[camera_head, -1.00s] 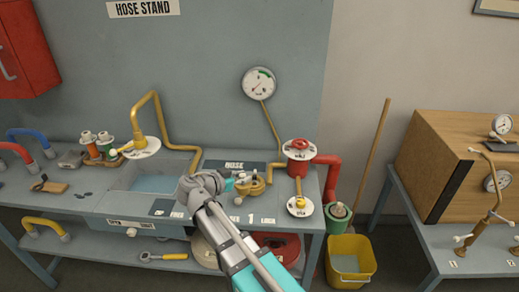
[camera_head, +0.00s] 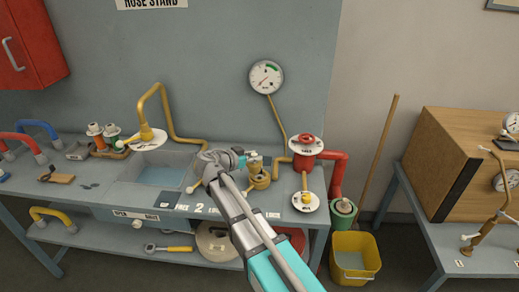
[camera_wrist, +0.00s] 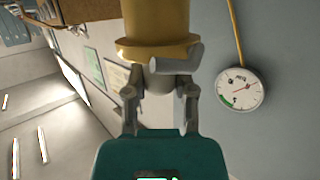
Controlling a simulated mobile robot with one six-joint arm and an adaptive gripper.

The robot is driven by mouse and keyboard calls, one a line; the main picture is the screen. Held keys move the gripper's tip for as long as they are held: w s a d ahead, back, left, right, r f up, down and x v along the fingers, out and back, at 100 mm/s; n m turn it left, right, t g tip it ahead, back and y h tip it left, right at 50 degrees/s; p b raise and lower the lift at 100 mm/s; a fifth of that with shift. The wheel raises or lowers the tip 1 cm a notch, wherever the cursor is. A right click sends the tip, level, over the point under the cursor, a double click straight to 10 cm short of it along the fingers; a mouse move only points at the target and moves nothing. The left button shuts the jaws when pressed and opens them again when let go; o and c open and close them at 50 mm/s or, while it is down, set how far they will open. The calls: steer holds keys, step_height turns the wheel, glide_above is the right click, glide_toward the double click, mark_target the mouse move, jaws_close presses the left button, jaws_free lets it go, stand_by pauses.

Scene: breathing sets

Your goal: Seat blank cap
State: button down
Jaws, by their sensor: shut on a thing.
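My gripper (camera_wrist: 160,105) is shut on a small grey piece (camera_wrist: 160,78), which seems to be the blank cap. A short grey stub lies across its end. A yellow-brass fitting (camera_wrist: 157,28) with a flared rim is just beyond the piece in the wrist view; I cannot tell whether the two touch. In the head view my gripper (camera_head: 247,158) is at the upper left of the brass fitting (camera_head: 258,178) on the bench. The held piece is small and partly hidden there.
A red valve (camera_head: 305,147) and a yellow-handled round plate (camera_head: 306,201) stand right of the fitting. A gauge (camera_head: 266,77) hangs behind on a yellow pipe. The sink (camera_head: 157,175) is at the left. A yellow bucket (camera_head: 354,258) stands on the floor.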

steer(key=w+d, duration=0.1)
steer(key=w, duration=0.5)
steer(key=shift+d+f, duration=0.25)
steer(key=shift+f, duration=0.05)
steer(key=shift+f+b, duration=0.1)
steer(key=shift+b, duration=0.2)
steer(key=shift+f+b, duration=2.75)
steer(key=shift+f, duration=0.05)
steer(key=shift+f+b, duration=1.45)
steer(key=shift+b, duration=0.05)
steer(key=shift+c, duration=1.8)
jaws_free()
